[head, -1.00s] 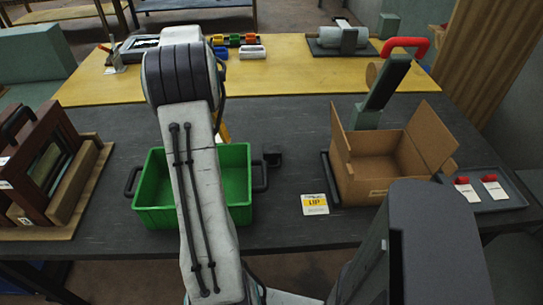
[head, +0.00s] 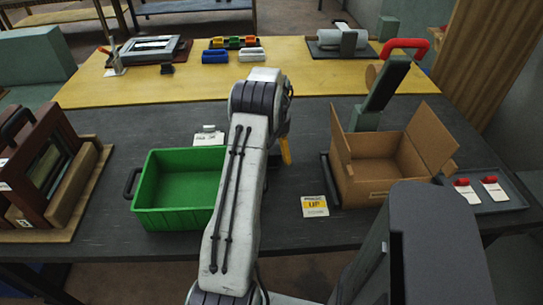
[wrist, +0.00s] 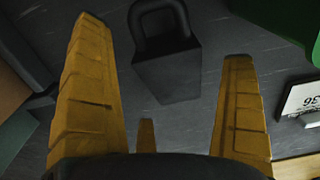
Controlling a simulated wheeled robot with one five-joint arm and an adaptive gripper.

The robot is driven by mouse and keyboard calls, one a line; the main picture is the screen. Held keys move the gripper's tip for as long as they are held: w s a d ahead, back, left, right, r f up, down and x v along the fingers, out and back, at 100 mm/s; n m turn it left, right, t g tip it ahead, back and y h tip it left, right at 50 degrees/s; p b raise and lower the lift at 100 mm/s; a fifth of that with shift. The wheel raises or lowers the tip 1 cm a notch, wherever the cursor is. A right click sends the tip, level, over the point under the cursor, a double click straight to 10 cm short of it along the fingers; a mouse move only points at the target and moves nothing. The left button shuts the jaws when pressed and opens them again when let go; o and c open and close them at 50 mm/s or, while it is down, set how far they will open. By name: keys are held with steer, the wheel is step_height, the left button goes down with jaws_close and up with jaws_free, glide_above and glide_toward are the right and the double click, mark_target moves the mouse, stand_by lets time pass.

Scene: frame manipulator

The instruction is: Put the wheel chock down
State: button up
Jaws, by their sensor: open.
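The wheel chock (wrist: 170,72), a dark block with a loop handle, appears on the grey tabletop in the wrist view. It shows between and beyond my fingers, with no finger visibly touching it. My gripper (wrist: 162,40) is open, with its yellow fingers spread wide. In the head view only a yellow finger of my gripper (head: 285,150) shows, right of the green bin, and my arm hides the chock.
The green bin (head: 146,205) stands left of my arm. An open cardboard box (head: 375,185) and a yellow-and-white label card (head: 315,206) are to the right. A white card (head: 208,137) lies behind the bin. A framed rack (head: 35,165) stands far left.

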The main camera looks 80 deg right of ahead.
mark_target(275, 159)
steer(key=shift+f, duration=1.95)
steer(key=c, duration=1.1)
